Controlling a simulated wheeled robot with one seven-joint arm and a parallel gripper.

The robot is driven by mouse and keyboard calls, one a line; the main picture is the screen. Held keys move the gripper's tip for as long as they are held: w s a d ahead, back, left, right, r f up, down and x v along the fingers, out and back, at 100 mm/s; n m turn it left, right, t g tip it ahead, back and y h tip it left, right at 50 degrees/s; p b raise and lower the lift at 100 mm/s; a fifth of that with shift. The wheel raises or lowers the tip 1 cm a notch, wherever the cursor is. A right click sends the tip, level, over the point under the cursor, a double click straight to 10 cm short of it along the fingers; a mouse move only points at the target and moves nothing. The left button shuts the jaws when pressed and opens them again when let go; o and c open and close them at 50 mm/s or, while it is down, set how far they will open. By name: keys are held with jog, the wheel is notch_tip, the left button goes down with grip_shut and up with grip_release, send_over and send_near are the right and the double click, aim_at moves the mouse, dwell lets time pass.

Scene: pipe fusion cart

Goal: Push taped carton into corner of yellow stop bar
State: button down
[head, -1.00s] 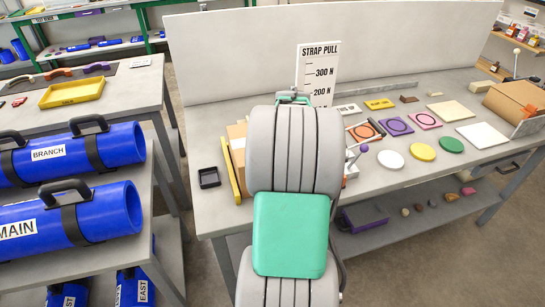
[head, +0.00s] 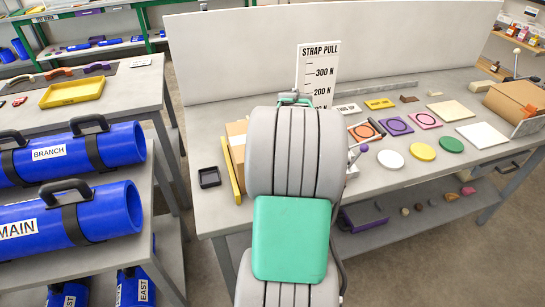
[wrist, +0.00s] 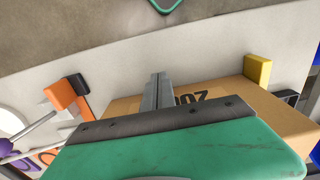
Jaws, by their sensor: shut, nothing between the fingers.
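A brown carton (wrist: 205,97) with dark printing lies below my gripper in the wrist view. In the head view only its left part (head: 237,132) shows; my arm hides the rest. I cannot make out tape on it. The yellow stop bar (head: 231,172) runs along the carton's left side in the head view; a yellow end of it (wrist: 257,70) stands by the carton's far right corner in the wrist view. My gripper (wrist: 158,90) is shut and empty, its fingertips over or against the carton; contact is unclear. My arm hides the gripper in the head view.
A small black tray (head: 209,177) sits left of the bar. A strap pull board (head: 318,72) stands behind my arm. Coloured discs and squares lie to the right, with another cardboard box (head: 515,100) at the far right. An orange and black block (wrist: 68,97) shows in the wrist view.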

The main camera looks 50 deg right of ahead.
jog(key=shift+s+a, duration=0.3)
jog(key=shift+s, duration=0.4)
notch_tip(320, 180, up, 12)
jog(key=p, duration=0.8)
jog(key=shift+p, duration=0.3)
